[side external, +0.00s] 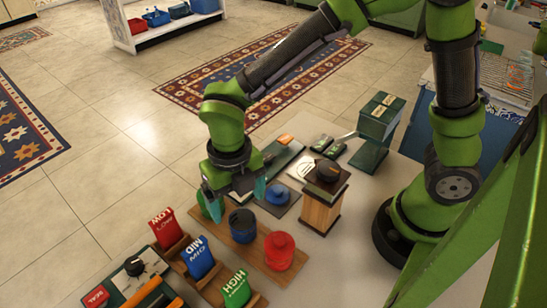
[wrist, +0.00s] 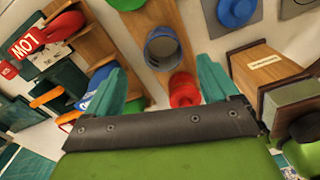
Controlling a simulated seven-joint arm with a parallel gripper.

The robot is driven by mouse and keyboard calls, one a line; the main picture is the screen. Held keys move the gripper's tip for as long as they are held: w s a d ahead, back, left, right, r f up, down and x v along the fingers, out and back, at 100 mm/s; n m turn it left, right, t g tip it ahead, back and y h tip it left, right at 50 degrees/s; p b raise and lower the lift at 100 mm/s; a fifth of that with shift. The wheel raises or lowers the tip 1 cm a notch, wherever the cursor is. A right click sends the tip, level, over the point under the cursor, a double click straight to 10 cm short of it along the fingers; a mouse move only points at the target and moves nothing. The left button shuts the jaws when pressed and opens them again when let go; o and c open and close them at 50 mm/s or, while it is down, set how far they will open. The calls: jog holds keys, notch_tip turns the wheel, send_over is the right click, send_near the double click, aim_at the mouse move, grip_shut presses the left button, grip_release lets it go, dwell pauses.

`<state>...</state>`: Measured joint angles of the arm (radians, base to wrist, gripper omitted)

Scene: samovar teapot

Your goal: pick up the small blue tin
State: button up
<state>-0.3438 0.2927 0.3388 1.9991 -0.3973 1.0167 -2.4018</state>
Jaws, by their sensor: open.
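The small blue tin (side external: 243,228) stands upright on a wooden board, its top open and dark inside. It sits between a red tin (side external: 279,252) and a green tin (side external: 205,206) that my gripper partly hides. In the wrist view the blue tin (wrist: 165,50) shows as a dark round opening with a grey-blue rim, lying between the lines of my fingers. My gripper (side external: 236,197) is open and empty, with teal fingers, above and slightly behind the blue tin in the side view. The fingertips (wrist: 162,68) appear apart from the tin.
A blue round lid-like piece (side external: 277,193) lies on a dark plate behind the tins. A wooden box with a black knob (side external: 324,195) stands close on the right. Red LOW, blue MID and green HIGH levers (side external: 199,257) stand at front left. A green box (side external: 379,118) stands farther back.

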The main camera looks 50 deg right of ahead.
aim_at(243, 225)
notch_tip(243, 225, down, 3)
jog(key=shift+f, duration=0.2)
jog(key=shift+s+d+f, duration=0.1)
jog(key=shift+s+f, duration=0.05)
jog(key=shift+f, duration=1.2)
jog(key=shift+s+f, duration=0.1)
jog(key=shift+f, duration=1.2)
jog(key=shift+c, duration=0.4)
jog(key=c, duration=1)
jog(key=shift+c, duration=0.2)
